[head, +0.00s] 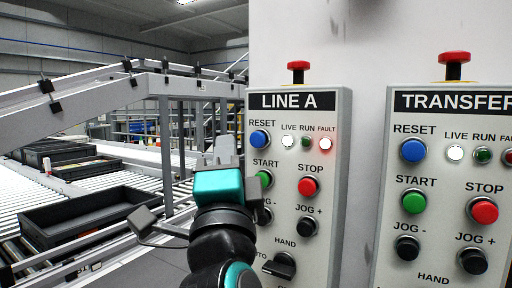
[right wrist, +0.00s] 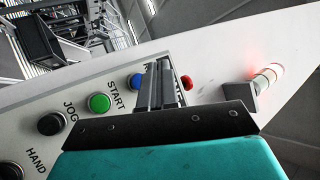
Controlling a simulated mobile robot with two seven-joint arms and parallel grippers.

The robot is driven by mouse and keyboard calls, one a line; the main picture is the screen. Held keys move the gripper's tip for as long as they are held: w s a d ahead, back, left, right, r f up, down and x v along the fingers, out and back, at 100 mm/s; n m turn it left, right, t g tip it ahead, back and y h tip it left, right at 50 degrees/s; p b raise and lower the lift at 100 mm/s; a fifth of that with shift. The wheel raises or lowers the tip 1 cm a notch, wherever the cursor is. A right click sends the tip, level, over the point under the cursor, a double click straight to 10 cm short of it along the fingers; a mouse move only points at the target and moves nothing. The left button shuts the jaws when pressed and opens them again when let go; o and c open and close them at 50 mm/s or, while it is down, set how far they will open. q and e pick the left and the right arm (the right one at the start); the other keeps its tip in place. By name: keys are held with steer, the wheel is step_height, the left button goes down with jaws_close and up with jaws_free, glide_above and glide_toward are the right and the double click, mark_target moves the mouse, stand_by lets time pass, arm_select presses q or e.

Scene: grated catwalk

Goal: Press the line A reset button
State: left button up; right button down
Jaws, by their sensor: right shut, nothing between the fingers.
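The line A panel (head: 327,233) is a light grey box labelled LINE A. Its blue RESET button (head: 260,139) sits at the upper left, above the green START button (head: 264,179). My right gripper (head: 222,143) is shut and empty, just left of the RESET button in the head view. Its arm covers part of the panel's lower left. In the right wrist view the blue button (right wrist: 135,81) shows beside the shut fingers (right wrist: 160,68), which partly cover the RESET label. I cannot tell whether the fingertips touch the panel. My left gripper is not in view.
The red FAULT lamp (head: 325,143) on line A is lit. The red STOP button (head: 308,187) and a red mushroom button (head: 298,66) are close by. A similar TRANSFER panel (head: 430,270) stands right. Roller conveyors with dark trays (head: 95,222) lie left.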

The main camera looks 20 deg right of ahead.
mark_target(257, 140)
arm_select(q)
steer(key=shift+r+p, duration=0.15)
steer(key=shift+p, duration=0.2)
arm_select(e)
steer(key=w+d, duration=0.1)
steer(key=d, duration=0.1)
steer(key=w+d, duration=0.2)
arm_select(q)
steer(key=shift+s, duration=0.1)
arm_select(e)
steer(key=shift+a, duration=0.1)
stand_by(1.0)
stand_by(0.6)
arm_select(q)
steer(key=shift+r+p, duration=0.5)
steer(key=shift+p, duration=0.05)
arm_select(e)
steer(key=shift+w+d, duration=0.3)
steer(key=shift+d, duration=0.05)
